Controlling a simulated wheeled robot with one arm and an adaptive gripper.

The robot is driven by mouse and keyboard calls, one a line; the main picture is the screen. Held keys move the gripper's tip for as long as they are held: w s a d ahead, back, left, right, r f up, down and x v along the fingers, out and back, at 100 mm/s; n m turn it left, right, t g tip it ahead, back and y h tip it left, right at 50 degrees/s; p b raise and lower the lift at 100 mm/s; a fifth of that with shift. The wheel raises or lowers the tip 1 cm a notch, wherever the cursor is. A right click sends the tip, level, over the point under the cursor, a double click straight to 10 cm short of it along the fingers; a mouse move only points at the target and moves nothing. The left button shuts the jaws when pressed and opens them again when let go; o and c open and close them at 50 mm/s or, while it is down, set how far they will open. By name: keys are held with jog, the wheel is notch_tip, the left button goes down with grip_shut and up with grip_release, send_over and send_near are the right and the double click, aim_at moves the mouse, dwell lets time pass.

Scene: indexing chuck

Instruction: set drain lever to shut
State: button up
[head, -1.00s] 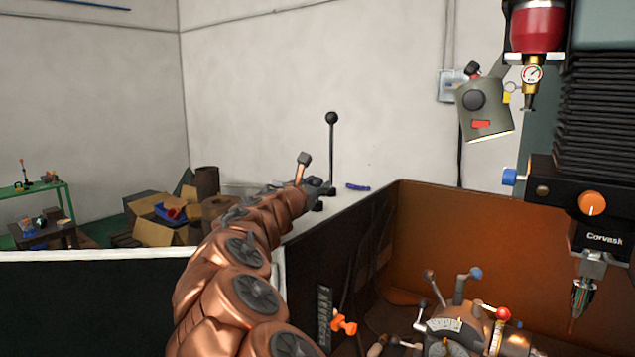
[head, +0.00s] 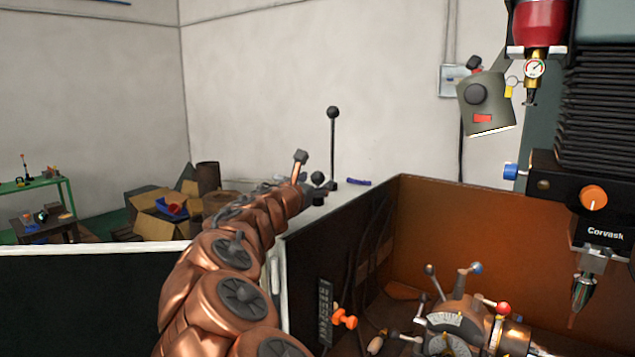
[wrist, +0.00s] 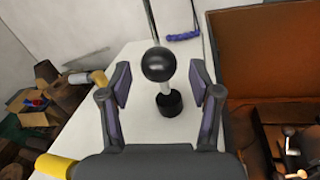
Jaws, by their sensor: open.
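A short lever with a black ball knob (wrist: 158,65) stands upright on a round black base (wrist: 170,103) on a pale top in the wrist view. My gripper (wrist: 160,82) is open, with one finger on each side of this lever; I see no finger closed on it. In the head view the short lever's knob (head: 318,178) shows just beyond my arm's end, and my fingers are mostly hidden. A tall lever with a black ball (head: 332,112) stands behind it. I read no label that says which one is the drain lever.
A chuck with several levers (head: 455,318) sits inside. A blue-purple object (head: 358,183) lies behind the levers. Cardboard boxes (head: 155,220) stand at left.

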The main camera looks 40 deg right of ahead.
jog(key=v, duration=1)
dwell(0.5)
jog(key=shift+s+d+m, duration=0.25)
jog(key=shift+s+m, duration=0.05)
jog(key=shift+s, duration=0.05)
jog(key=s+d+f+m+g+y, duration=0.1)
jog(key=s+f+m+g+y, duration=0.2)
jog(key=s+f+m, duration=0.55)
jog(key=s+d+f+m+g+y, duration=0.15)
jog(key=s+f+m+g, duration=0.35)
jog(key=s, duration=0.7)
jog(key=s+a+f+m+g+y, duration=0.1)
jog(key=s+a+f+m+y, duration=0.3)
jog(key=s+a+f, duration=0.3)
jog(key=s+a+f+m+g+y, duration=0.1)
jog(key=s+a+f+m+y, duration=0.2)
jog(key=s+a+f+y, duration=0.4)
jog(key=s+a, duration=0.4)
jog(key=a, duration=0.5)
jog(key=shift+s+a+f+m+g, duration=0.2)
jog(key=shift+s+a+m+g, duration=0.1)
jog(key=shift+m+g, duration=0.1)
